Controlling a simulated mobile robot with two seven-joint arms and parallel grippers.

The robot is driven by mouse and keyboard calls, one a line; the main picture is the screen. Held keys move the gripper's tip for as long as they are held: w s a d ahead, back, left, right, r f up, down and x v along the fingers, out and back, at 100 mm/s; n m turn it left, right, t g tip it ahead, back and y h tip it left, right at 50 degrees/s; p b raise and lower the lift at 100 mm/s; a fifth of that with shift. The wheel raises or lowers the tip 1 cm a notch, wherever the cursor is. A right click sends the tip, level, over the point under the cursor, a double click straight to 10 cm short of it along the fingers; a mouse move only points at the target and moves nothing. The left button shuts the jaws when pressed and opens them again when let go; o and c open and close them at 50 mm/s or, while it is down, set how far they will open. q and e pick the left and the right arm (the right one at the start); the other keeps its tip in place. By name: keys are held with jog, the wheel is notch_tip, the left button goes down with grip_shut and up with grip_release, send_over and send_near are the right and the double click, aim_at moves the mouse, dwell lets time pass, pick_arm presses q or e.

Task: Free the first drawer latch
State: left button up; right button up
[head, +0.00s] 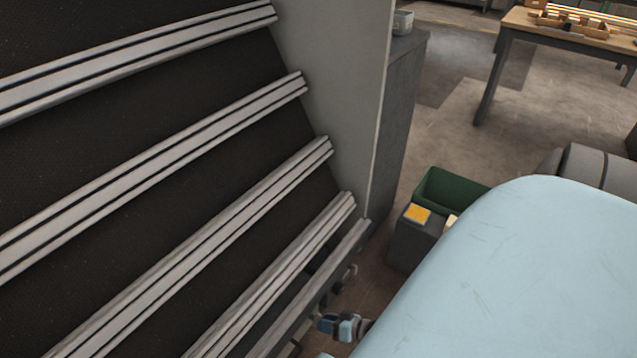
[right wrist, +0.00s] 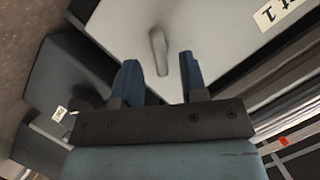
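In the right wrist view, a small elongated grey piece that looks like a latch (right wrist: 158,48) lies on a pale flat panel (right wrist: 215,45). I cannot tell whether it is engaged. My right gripper (right wrist: 158,75) is open, with its two blue fingers apart and nothing held between them. In the picture, the grey piece shows in the gap, just beyond the fingertips; no contact is visible. In the head view my right gripper (head: 341,326) is small and low, close to the lower end of the rails. My left gripper is in no view.
A large dark panel with slanted metal rails (head: 215,115) fills the left of the head view. A wooden table (head: 520,22) is farther back. Open floor lies between.

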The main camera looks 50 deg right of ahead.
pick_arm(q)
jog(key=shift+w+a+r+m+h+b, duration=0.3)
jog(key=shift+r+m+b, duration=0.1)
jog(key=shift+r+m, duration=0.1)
pick_arm(e)
jog(key=x, duration=0.3)
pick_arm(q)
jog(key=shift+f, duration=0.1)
pick_arm(e)
grip_shut()
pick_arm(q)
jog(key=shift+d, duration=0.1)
